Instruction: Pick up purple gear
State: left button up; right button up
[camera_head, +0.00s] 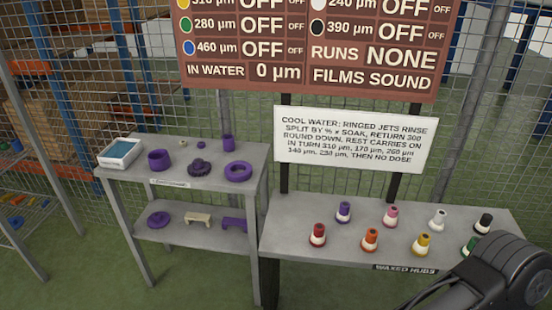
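A dark purple toothed piece that looks like the purple gear (199,168) lies on the top of the left grey table (130,178), near its front middle. A purple cup-like piece (159,160) is to its left and a purple ring (238,171) to its right. Nothing touches the gear. A dark part of my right arm comes in at the bottom right, in front of the right table; its gripper fingers are not seen. My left gripper is out of view.
Behind the gear stand a purple cylinder (228,143) and small pieces; a white tray (120,153) is at left. A lower shelf (180,236) holds more parts. The right table (290,222) bears several coloured hubs. Signboards and wire fence stand behind.

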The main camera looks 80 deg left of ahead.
aim_at(199, 168)
jog(key=u, duration=3.25)
